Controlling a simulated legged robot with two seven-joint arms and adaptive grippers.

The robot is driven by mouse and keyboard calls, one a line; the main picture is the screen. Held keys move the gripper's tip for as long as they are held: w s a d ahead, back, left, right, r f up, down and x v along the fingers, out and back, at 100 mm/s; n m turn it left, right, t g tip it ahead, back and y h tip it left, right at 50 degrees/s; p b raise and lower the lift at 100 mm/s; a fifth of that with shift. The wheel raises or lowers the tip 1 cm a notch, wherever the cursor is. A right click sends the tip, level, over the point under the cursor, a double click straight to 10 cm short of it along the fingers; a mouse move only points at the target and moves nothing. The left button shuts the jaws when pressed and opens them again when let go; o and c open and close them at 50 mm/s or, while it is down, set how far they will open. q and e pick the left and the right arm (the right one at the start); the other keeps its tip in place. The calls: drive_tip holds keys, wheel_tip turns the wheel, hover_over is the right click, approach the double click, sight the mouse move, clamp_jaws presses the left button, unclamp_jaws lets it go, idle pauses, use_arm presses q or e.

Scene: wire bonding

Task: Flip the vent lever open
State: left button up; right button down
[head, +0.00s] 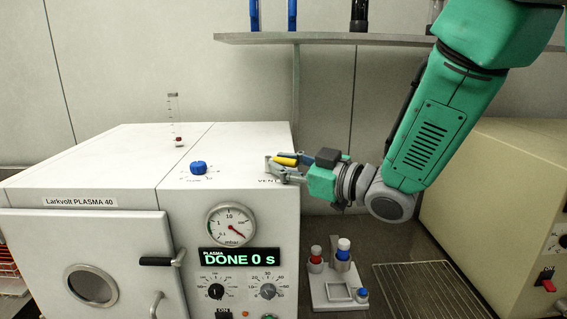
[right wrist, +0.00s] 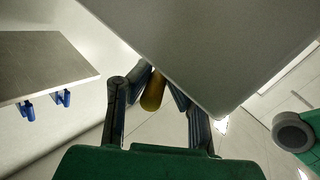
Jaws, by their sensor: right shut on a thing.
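The white plasma machine (head: 240,155), labelled Larkvolt PLASMA 40, has a vent lever (head: 286,161) with a yellow handle at the right of its top, by the VENT print. My right gripper (head: 274,168) reaches in from the right over that corner, its fingers shut on the lever. The lever's pivot is hidden. The machine's display (head: 239,259) reads DONE 0 s. My left gripper is in neither view.
A blue knob (head: 198,167) sits on the machine's top, left of the lever, and a gauge (head: 231,224) is on its front. A small holder (head: 335,296) with red and blue-capped items stands right of the machine. A shelf (head: 330,39) runs above.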

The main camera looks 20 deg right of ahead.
drive_tip(key=n+g+y, duration=0.1)
drive_tip(key=n+g+y+p, duration=0.1)
drive_tip(key=g, duration=0.1)
drive_tip(key=w+n+g+y+p, duration=0.1)
drive_tip(key=n+y, duration=0.1)
drive_tip(key=shift+d+r+g, duration=0.25)
drive_tip(key=shift+r+g, duration=0.05)
drive_tip(key=shift+r, duration=0.05)
drive_tip(key=n+g, duration=0.1)
drive_tip(key=n+g+y, duration=0.1)
drive_tip(key=shift+w+g+p, duration=0.2)
drive_tip(key=shift+g+p, duration=0.1)
drive_tip(key=shift+p, duration=0.05)
drive_tip(key=shift+w+n+g+y, duration=0.1)
drive_tip(key=shift+n+g+y, duration=0.4)
drive_tip(key=shift+n+g, duration=0.15)
drive_tip(key=shift+g, duration=0.35)
drive_tip(key=c, duration=1.5)
unclamp_jaws()
drive_tip(key=shift+w, duration=0.1)
drive_tip(key=shift+a+f, duration=0.1)
